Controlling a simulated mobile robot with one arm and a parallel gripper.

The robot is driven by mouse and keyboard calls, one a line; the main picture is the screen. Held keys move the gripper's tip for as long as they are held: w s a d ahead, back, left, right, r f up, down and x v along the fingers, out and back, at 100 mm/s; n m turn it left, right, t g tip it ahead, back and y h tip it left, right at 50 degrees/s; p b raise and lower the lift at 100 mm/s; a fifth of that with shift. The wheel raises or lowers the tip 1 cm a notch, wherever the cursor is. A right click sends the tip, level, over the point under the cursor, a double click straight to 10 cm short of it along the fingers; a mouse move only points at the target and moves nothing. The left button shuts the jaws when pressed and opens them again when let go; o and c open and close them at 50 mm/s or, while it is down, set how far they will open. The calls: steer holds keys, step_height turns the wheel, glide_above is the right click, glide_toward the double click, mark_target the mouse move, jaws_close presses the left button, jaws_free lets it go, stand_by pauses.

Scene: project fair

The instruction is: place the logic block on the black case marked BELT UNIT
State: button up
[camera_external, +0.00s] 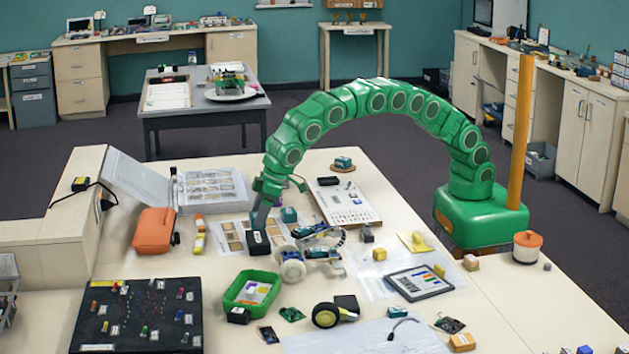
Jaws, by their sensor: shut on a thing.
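My gripper (259,222) points down over the middle of the table, shut on a small dark block (257,243). The block is at or just above the table beside a printed sheet; I cannot tell whether it touches. It may be the logic block, but its marking is too small to read. A plain black box (347,303) sits by the wheel. I cannot read which is marked BELT UNIT.
A teal block (289,214) and a wheeled small robot (293,266) stand close right of my gripper. An orange pouch (154,231) and an open grey case (212,190) lie left. A green tray (242,292) and a tablet (419,283) lie in front. The table's right end has free room.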

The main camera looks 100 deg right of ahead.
steer(key=shift+w+f, duration=0.1)
steer(key=shift+f, duration=1.6)
steer(key=shift+f, duration=0.1)
steer(key=o, duration=1.1)
steer(key=v, duration=1.2)
